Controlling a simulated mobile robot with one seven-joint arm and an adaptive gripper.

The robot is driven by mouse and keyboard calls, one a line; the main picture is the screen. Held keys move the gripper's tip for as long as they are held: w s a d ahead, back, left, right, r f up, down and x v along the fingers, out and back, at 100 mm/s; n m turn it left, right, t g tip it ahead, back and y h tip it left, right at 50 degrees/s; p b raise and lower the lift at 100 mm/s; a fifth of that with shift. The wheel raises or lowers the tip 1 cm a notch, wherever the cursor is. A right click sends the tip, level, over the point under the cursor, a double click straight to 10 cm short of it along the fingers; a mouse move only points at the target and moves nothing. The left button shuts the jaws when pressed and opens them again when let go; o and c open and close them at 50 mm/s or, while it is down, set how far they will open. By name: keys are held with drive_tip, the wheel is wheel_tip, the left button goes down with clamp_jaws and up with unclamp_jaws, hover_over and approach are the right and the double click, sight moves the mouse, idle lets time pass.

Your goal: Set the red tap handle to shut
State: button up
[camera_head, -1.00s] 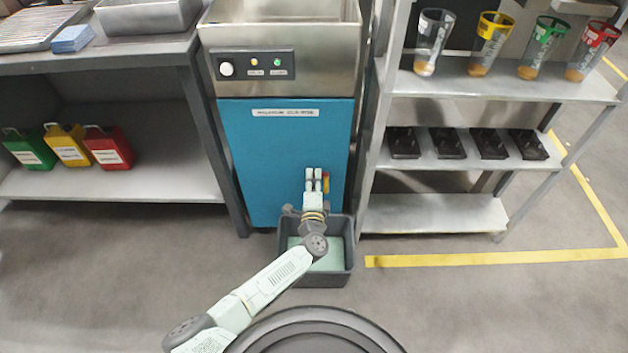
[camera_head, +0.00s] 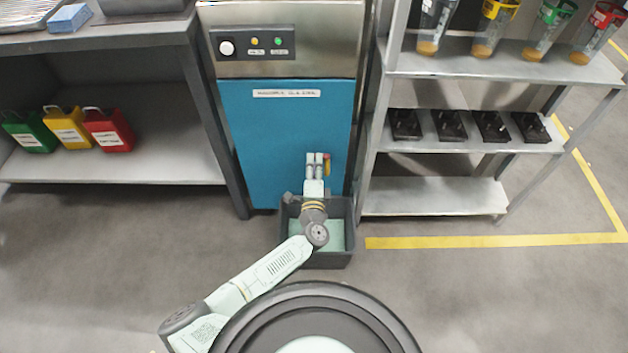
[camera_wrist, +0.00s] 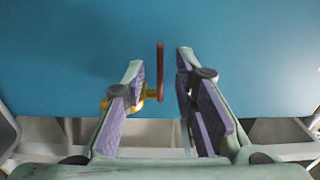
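The red tap handle (camera_wrist: 160,71) stands upright in the wrist view, in front of the blue cabinet panel. Its brass tap body (camera_wrist: 150,94) is lower and to its left, partly hidden by my left finger. My gripper (camera_wrist: 158,67) is open, with one finger on each side of the handle and a visible gap to both. In the head view the red handle (camera_head: 327,158) shows as a small spot low on the blue cabinet (camera_head: 275,140), just right of my gripper (camera_head: 318,156). Whether the fingers reach the handle's depth is hard to tell.
A dark grey bin (camera_head: 342,260) with greenish contents stands on the floor below the tap. A metal shelf rack (camera_head: 470,140) stands close on the right, a workbench (camera_head: 110,160) on the left. The floor in front is clear around my base.

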drive_tip(key=s, duration=0.9)
drive_tip(key=shift+s, duration=0.35)
drive_tip(key=shift+a, duration=0.1)
